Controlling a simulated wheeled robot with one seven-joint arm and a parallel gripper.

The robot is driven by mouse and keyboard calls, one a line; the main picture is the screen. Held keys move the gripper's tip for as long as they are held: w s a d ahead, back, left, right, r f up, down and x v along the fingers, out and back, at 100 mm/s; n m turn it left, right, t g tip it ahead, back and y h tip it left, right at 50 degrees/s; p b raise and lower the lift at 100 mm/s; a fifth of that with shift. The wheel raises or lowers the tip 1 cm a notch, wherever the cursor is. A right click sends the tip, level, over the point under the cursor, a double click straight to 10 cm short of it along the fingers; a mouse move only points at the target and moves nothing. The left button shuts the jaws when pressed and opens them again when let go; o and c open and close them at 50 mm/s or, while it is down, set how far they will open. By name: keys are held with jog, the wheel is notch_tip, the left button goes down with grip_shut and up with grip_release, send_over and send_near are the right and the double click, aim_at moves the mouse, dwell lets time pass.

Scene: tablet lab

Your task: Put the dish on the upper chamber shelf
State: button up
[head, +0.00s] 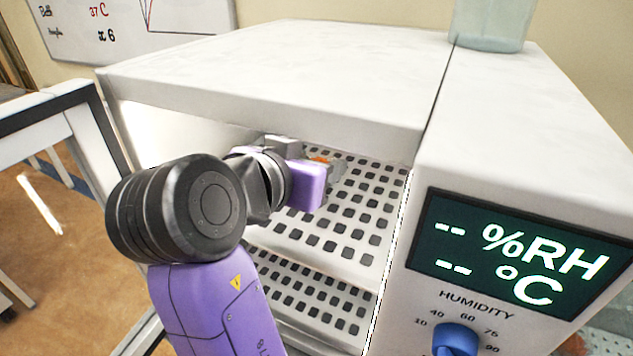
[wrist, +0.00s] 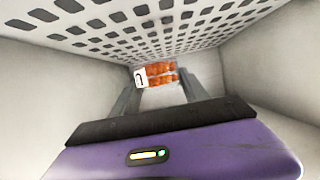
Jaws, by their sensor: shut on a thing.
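The dish (wrist: 162,70) shows orange-red contents and a white label with a dark mark in the wrist view. My gripper (wrist: 161,92) is shut on it, with a grey finger on either side. In the head view my gripper (head: 330,168) is inside the open chamber (head: 275,60), above the perforated upper shelf (head: 345,225). Only a small orange bit of the dish (head: 319,159) shows there; the fingers hide the rest. In the wrist view the perforated shelf (wrist: 150,32) spans the top of the picture. I cannot tell whether the dish touches the shelf.
A lower perforated shelf (head: 310,300) lies beneath the upper one. The chamber's top panel is close above my gripper. A control panel with a display (head: 510,255) and blue knob (head: 456,338) is on the right. A clear container (head: 492,25) stands on top.

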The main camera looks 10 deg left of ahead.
jog(key=shift+d+f+p, duration=0.1)
jog(key=shift+f+p, duration=0.35)
jog(key=shift+f, duration=1.55)
jog(key=shift+w+f+p, duration=0.15)
jog(key=shift+f+p, duration=0.25)
jog(key=shift+f, duration=0.2)
jog(key=shift+f, duration=0.1)
jog(key=shift+f, duration=0.15)
jog(key=o, duration=1.4)
